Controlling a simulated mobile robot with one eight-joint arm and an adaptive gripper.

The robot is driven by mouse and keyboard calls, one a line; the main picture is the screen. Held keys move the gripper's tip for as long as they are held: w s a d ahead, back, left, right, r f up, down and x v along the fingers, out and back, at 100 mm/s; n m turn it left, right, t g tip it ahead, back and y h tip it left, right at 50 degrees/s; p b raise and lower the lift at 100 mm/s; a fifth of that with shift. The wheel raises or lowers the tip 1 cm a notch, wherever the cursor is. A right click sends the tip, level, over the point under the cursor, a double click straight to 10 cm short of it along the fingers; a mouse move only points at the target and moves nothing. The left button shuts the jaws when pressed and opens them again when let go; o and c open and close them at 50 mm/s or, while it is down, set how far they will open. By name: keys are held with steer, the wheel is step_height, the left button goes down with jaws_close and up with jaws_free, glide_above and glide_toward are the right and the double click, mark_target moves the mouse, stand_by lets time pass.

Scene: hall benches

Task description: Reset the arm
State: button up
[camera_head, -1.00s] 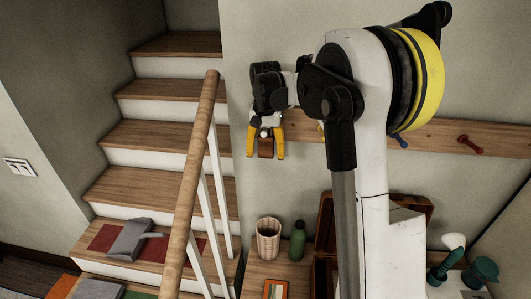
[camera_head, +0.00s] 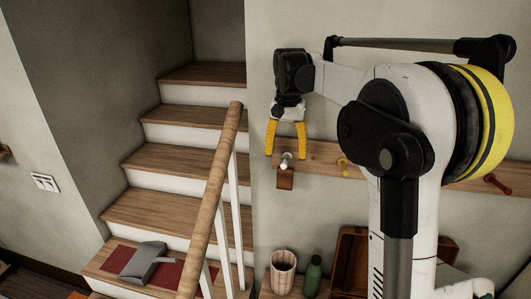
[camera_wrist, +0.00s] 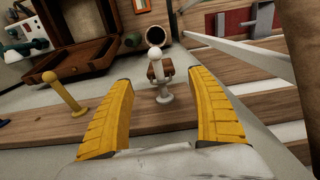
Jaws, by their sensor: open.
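My gripper (camera_head: 286,155) is open and empty in front of the wall, its two yellow fingers pointing down and spread. Just below its fingertips, a small brown object (camera_head: 285,180) hangs at a white peg (camera_head: 286,161) on the wooden wall rail. In the wrist view my gripper (camera_wrist: 161,80) has its fingers on either side of the line to the white peg (camera_wrist: 154,52) and the brown object (camera_wrist: 161,69), which lie beyond the tips. The fingers appear clear of both.
The peg rail (camera_head: 322,153) carries a yellow peg (camera_head: 343,166) and a red peg (camera_head: 497,184). Below are a woven cup (camera_head: 283,272), a green bottle (camera_head: 312,275) and an open brown case (camera_head: 352,250). A wooden handrail (camera_head: 214,180) and stairs stand to the left.

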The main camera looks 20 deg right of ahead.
steer(key=s+a+f+n+t+b, duration=0.2)
steer(key=s+a+f+b, duration=0.2)
steer(key=s+f+b, duration=0.4)
steer(key=s+a+f+n+t+b, duration=0.2)
steer(key=s+a+f+b, duration=0.2)
steer(key=s+f+b, duration=0.5)
steer(key=s+a+f+n+t+b, duration=0.2)
steer(key=s+a+f+b, duration=0.3)
steer(key=f+b, duration=1.3)
steer(key=s+f+t, duration=0.1)
steer(key=s+f, duration=0.3)
steer(key=f, duration=0.2)
steer(key=shift+f+n, duration=0.15)
steer(key=shift+n, duration=0.25)
